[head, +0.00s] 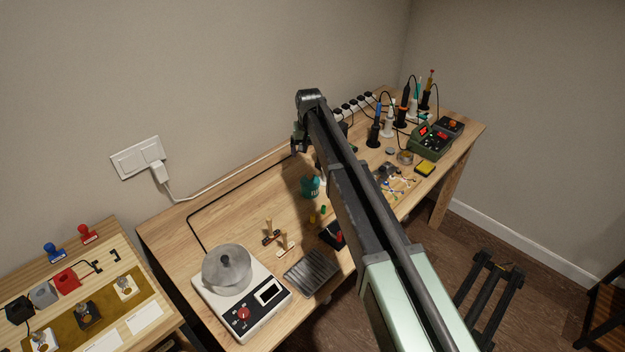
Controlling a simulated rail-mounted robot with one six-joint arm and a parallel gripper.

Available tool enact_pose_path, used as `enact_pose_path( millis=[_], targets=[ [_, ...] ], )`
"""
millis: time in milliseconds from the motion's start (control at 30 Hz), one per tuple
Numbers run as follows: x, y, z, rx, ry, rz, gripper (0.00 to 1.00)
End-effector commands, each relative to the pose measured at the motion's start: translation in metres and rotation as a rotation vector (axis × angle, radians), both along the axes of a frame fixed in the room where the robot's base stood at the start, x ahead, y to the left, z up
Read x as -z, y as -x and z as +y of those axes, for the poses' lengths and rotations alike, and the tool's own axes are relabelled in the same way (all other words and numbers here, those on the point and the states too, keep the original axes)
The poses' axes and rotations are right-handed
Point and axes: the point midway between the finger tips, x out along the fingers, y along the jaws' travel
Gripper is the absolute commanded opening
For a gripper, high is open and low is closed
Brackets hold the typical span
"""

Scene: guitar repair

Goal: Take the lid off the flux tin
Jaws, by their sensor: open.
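A small teal container (311,188) with pale lettering, which looks like the flux tin, stands on the wooden bench left of my arm. It is too small in view to tell its lid from its body. My gripper (299,147) hangs from the arm's far end, up and slightly left of the container in the picture, apart from it. The gripper is open, with nothing visible between its fingers. My arm hides part of the bench to the right of the container.
A hot plate with a grey pot (227,266) stands at the bench's near left. Small brushes (284,243) and a ribbed dark tray (311,272) lie near the front. Soldering irons (404,105) and a green station (429,141) crowd the far end. Bench left of the container is clear.

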Motion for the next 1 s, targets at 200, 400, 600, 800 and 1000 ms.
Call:
enact_pose_path(
  millis=[200,400,600,800,1000],
  targets=[
    [0.051,0.000,-0.001,0.000,0.000,0.000,0.92],
    [0.054,0.000,-0.001,0.000,0.000,0.000,0.92],
    [0.089,0.001,-0.001,0.000,0.000,0.000,0.92],
    [0.108,0.002,0.000,0.000,0.000,0.000,0.92],
    [0.104,0.001,-0.001,0.000,0.000,0.000,0.85]
  ],
)
